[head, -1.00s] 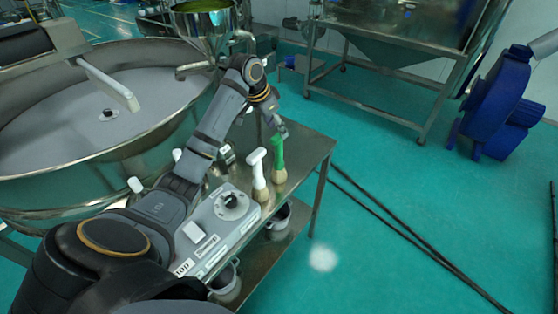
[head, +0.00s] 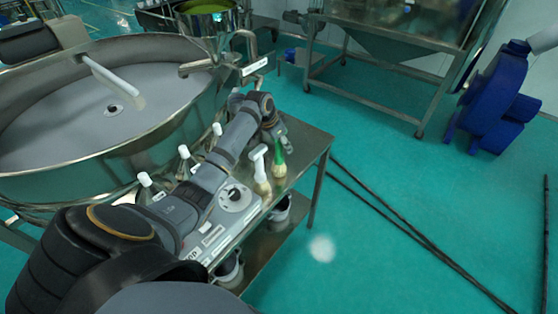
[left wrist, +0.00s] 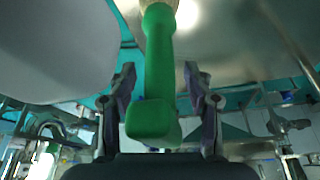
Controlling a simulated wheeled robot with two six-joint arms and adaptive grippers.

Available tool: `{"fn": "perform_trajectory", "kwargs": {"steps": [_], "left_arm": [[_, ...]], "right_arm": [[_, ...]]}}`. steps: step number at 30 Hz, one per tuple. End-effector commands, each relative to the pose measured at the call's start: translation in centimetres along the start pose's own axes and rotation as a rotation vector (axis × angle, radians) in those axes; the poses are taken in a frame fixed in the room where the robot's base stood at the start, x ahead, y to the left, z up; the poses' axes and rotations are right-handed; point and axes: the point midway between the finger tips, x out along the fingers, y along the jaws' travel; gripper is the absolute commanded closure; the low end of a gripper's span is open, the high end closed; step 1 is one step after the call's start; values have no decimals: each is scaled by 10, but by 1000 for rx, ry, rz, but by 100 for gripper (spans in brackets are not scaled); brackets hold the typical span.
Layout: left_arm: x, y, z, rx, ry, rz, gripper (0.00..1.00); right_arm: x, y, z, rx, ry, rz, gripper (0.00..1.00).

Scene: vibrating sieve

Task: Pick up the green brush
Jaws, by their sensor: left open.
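The green brush (head: 280,159) stands upright on the metal table, bristles down, at the far right corner. In the left wrist view its green handle (left wrist: 160,65) runs between my two fingers, with a gap on each side. My left gripper (left wrist: 160,85) is open around the handle. In the head view my left gripper (head: 281,131) is at the top of the brush and hides part of its handle. My right gripper is not in view.
A white-handled brush (head: 259,165) stands close beside the green one, on the left. A control box with a round dial (head: 235,197) is on the table nearer me. The large round sieve (head: 165,150) borders the table on the left.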

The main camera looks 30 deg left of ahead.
Motion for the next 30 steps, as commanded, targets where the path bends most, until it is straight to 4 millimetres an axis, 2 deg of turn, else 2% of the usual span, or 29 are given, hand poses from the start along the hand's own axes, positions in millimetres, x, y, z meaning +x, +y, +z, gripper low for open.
{"fn": "perform_trajectory", "kwargs": {"steps": [3,14,23,26,30], "left_arm": [[0,0,0,0,0,-1,50],[0,0,0,0,0,-1,98],[-2,0,-1,0,1,-1,100],[-12,-2,-6,0,5,-4,100],[-40,-1,-18,1,7,-4,100]], "right_arm": [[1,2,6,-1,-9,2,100],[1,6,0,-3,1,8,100],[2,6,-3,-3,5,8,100],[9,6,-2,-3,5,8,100],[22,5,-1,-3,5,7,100]]}}
